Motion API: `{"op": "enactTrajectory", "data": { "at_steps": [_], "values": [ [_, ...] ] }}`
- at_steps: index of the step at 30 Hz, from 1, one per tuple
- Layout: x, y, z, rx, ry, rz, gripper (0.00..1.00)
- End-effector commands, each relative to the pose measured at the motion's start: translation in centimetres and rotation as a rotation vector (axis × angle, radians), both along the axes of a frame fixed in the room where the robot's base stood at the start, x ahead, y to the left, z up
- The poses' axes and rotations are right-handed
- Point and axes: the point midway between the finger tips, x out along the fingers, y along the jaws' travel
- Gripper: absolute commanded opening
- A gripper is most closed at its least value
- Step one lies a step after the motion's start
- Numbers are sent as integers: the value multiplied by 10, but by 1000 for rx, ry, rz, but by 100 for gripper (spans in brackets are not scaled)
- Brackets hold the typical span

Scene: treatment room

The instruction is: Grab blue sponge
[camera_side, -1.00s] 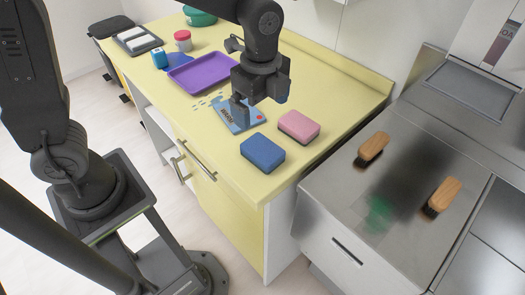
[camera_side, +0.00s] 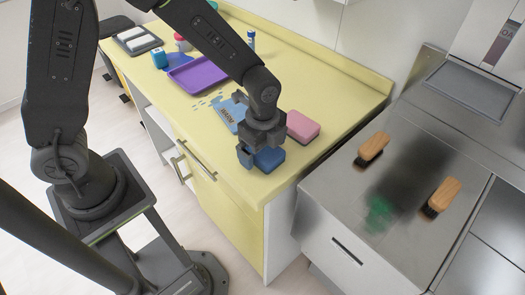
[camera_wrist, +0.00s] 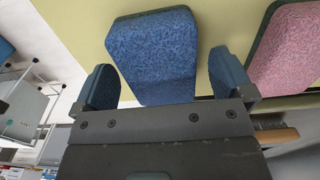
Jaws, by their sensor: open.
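The blue sponge (camera_side: 269,160) lies on the yellow counter near its front right corner, partly hidden behind my gripper in the side view. In the wrist view the blue sponge (camera_wrist: 153,55) fills the upper middle, its lower end between the two fingers. My gripper (camera_side: 247,158) is low at the sponge, pointing down. In the wrist view my gripper (camera_wrist: 163,85) is open, with one finger on each side of the sponge. A gap shows beside the right finger; whether the left one touches is unclear.
A pink sponge (camera_side: 303,127) lies close beside the blue one, also seen in the wrist view (camera_wrist: 290,48). Two wooden brushes (camera_side: 373,147) rest on the metal surface (camera_side: 335,195) at right.

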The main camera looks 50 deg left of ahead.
Motion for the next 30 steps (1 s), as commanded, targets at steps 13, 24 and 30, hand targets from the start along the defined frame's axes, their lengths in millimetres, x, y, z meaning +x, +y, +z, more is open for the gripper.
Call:
{"op": "enactTrajectory", "data": {
  "at_steps": [13,24,30],
  "values": [
    [0,0,-6,0,-1,0,86],
    [0,0,-5,0,-1,0,50],
    [0,0,-5,0,-1,0,46]
  ]
}}
